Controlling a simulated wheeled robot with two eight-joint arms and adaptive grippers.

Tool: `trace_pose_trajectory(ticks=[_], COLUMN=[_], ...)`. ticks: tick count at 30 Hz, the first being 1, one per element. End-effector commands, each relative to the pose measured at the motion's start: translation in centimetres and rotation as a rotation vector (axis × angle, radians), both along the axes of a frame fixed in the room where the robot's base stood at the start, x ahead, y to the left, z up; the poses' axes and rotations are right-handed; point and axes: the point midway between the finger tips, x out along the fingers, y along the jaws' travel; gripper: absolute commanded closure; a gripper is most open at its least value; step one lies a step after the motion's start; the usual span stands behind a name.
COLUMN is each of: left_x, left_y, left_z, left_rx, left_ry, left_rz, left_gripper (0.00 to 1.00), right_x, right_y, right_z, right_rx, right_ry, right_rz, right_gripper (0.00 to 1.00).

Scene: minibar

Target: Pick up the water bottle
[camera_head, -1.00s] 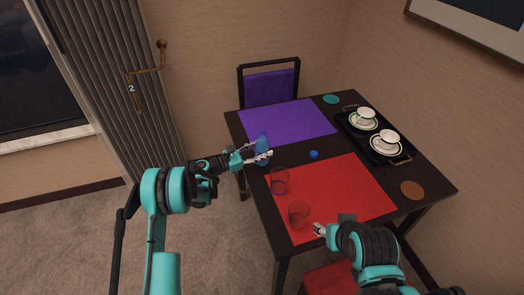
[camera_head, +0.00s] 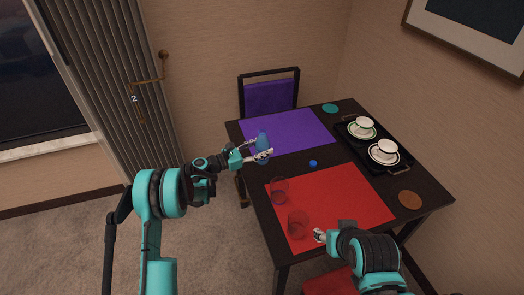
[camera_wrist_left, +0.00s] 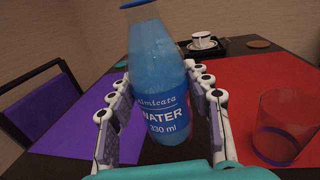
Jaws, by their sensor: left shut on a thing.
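The bottle looks upright in the head view and slightly tilted in the wrist view. It is over the table's left side by the purple mat; its base is hidden, so I cannot tell its clearance. My right gripper (camera_head: 320,236) is near the red mat's front edge, small and partly hidden by its arm.
Two clear glasses (camera_head: 279,190) (camera_head: 298,224) stand on the red mat (camera_head: 345,200). A small blue round object (camera_head: 313,163) lies between the red and purple mats (camera_head: 290,130). A black tray (camera_head: 372,147) with two cups is at right. A purple chair (camera_head: 270,96) stands behind.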

Motion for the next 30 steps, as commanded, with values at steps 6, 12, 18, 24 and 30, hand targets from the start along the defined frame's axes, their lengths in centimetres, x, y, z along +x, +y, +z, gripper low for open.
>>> trace_pose_trajectory(ticks=[6, 12, 18, 24, 30], left_x=[0.0, 0.0, 0.0, 0.0, 0.0], left_y=[0.0, 0.0, 0.0, 0.1, 1.6], left_z=[1.7, 2.6, 3.1, 3.3, 3.0], left_rx=[-0.001, -0.001, -0.001, -0.001, -0.001], left_ry=[0.0, 0.0, 0.0, 0.0, 0.0], left_rz=[0.0, 0.0, 0.0, 0.001, 0.018], left_gripper=[0.93, 0.93, 0.93, 0.93, 0.93], right_x=[0.0, 0.0, 0.0, 0.0, 0.0], right_y=[0.0, 0.0, 0.0, 0.0, 0.0], right_z=[0.7, 1.0, 1.2, 1.2, 0.7], right_rx=[0.0, 0.0, 0.0, 0.0, 0.0], right_ry=[0.0, 0.0, 0.0, 0.0, 0.0], right_rz=[0.0, 0.0, 0.0, 0.0, 0.0], right_gripper=[0.54, 0.54, 0.54, 0.54, 0.54])
